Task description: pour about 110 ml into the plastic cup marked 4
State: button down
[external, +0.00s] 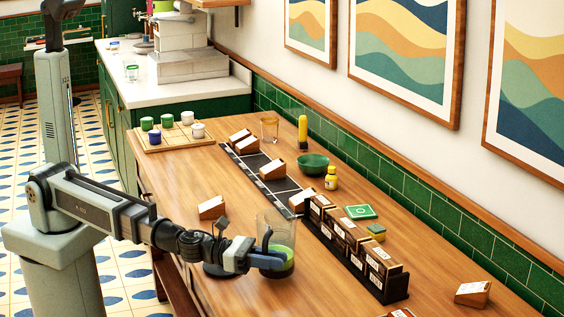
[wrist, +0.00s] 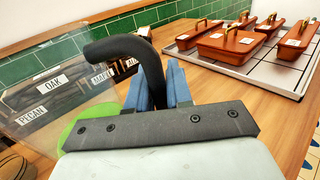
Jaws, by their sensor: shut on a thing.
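My gripper (external: 262,257) is shut on the handle of a clear jug (external: 268,222) with green liquid (external: 283,262) in its lower part. The jug looks upright at the near edge of the wooden table; I cannot tell if it touches the top. In the wrist view, my blue fingers (wrist: 161,90) are closed at the black curved handle (wrist: 128,47), and the jug's clear wall (wrist: 98,108) shows at left. A clear tumbler (external: 270,129) stands near the wall. I can read no 4 on any cup.
A long rack of dark labelled boxes (external: 350,250) stands right of the jug. Wooden labelled blocks (external: 212,207) lie around a dark-squared board (external: 285,187). A wooden tray (external: 152,143) holds small cups.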

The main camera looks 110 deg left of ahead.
jog(key=shift+s+a+f+n+y, duration=0.25)
jog(key=shift+s+f+n+y, duration=0.3)
jog(key=shift+y, duration=0.55)
jog(key=shift+r, duration=0.2)
